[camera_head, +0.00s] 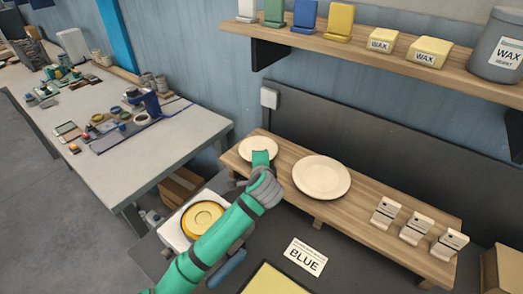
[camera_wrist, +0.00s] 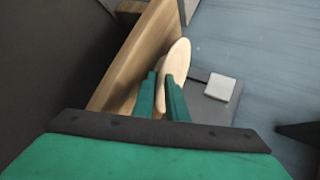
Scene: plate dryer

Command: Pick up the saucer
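The saucer (camera_head: 258,146) is a small cream-coloured dish at the left end of the wooden shelf in the head view. My gripper (camera_head: 262,160) is at its near edge and covers part of it. In the wrist view the saucer (camera_wrist: 178,60) shows at a steep angle, with its near rim between my two green fingers (camera_wrist: 161,92). The fingers are apart, and a gap shows around the rim. I cannot tell whether either finger touches it.
A larger cream plate (camera_head: 321,177) lies to the right on the wooden shelf (camera_head: 375,192). Several small white holders (camera_head: 412,229) stand farther right. An upper shelf (camera_head: 370,54) holds coloured blocks and a wax pot (camera_head: 498,45). A yellow round item (camera_head: 202,219) is below left.

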